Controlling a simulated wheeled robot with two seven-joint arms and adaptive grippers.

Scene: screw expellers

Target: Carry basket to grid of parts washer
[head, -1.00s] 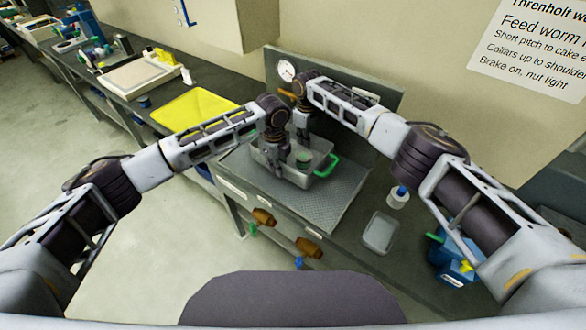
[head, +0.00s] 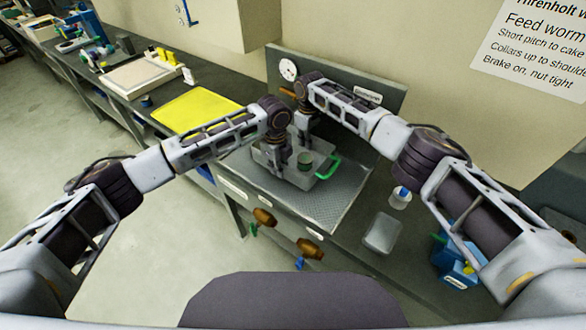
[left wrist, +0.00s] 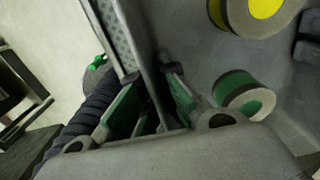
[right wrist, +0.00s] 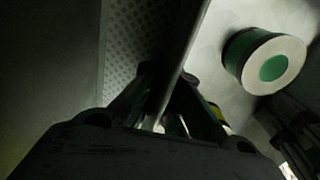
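The basket (head: 271,177) is a grey metal bin with a green handle (head: 328,167). It is at the back of the parts washer's perforated grid (head: 338,203); whether it touches the grid is hard to tell. My left gripper (head: 283,169) is at the basket's near-left wall; the wall (left wrist: 148,60) runs between its fingers. My right gripper (head: 304,140) is at the far wall; that rim (right wrist: 182,50) passes between its fingers. Both look shut on the walls. Inside lie a green-centred ring part (left wrist: 243,97), also in the right wrist view (right wrist: 265,60), and a yellow-centred one (left wrist: 258,10).
A panel with a round gauge (head: 288,70) stands behind the washer. To the right are a small grey tray (head: 383,233), a white bottle (head: 400,198) and a blue device (head: 458,258). Brown valves (head: 311,248) stick out in front.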

